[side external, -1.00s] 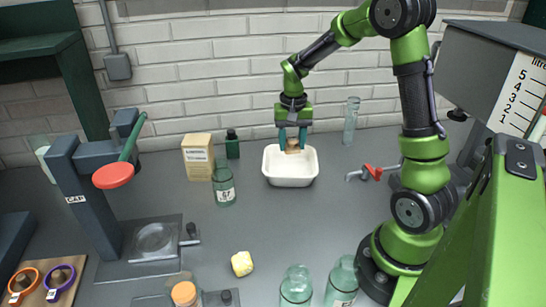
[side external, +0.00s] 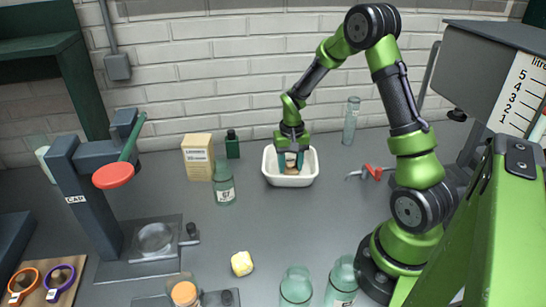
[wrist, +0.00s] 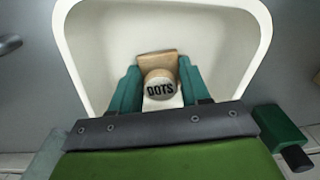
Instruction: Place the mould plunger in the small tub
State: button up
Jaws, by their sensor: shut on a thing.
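The small tub (side external: 307,181) is a white open tub on the grey bench near the back wall. My gripper (side external: 291,166) points down inside its rim, with teal fingers. The mould plunger (wrist: 158,86) is a small wooden piece with a round end marked DOTS. In the wrist view it sits between the two fingers of my gripper (wrist: 160,92), which are shut on it. The tub's white wall (wrist: 75,45) surrounds it there. In the side view the plunger (side external: 291,169) shows only in part between the fingers. I cannot tell whether it touches the tub floor.
A green bottle (side external: 223,185), a carton (side external: 198,157) and a dark green bottle (side external: 232,146) stand left of the tub. A tall glass cylinder (side external: 351,121) and a red-handled tap (side external: 372,172) are to the right. A yellow lump (side external: 242,263) lies in front.

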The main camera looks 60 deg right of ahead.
aim_at(290, 161)
jog(key=shift+f, duration=0.1)
jog(key=o, duration=1)
jog(key=shift+o, duration=0.2)
notch_tip(290, 161, up, 12)
jog(key=s+a+r+n+t, duration=0.1)
jog(key=s+a+r+t, duration=0.1)
jog(key=s+a+r, duration=0.2)
jog(key=s+a+r+n+t+y, duration=0.1)
jog(key=s+a+r+n+t, duration=0.1)
jog(key=a, duration=0.7)
jog(key=s+a+r+n+t+y, duration=0.1)
jog(key=s+a+r+n+t, duration=0.1)
jog(key=s+a+r, duration=0.3)
jog(key=shift+s+a+r+t, duration=0.35)
jog(key=shift+s+a+t, duration=0.25)
jog(key=shift+s+a, duration=0.5)
jog(key=shift+w+a, duration=0.15)
jog(key=shift+w, duration=0.1)
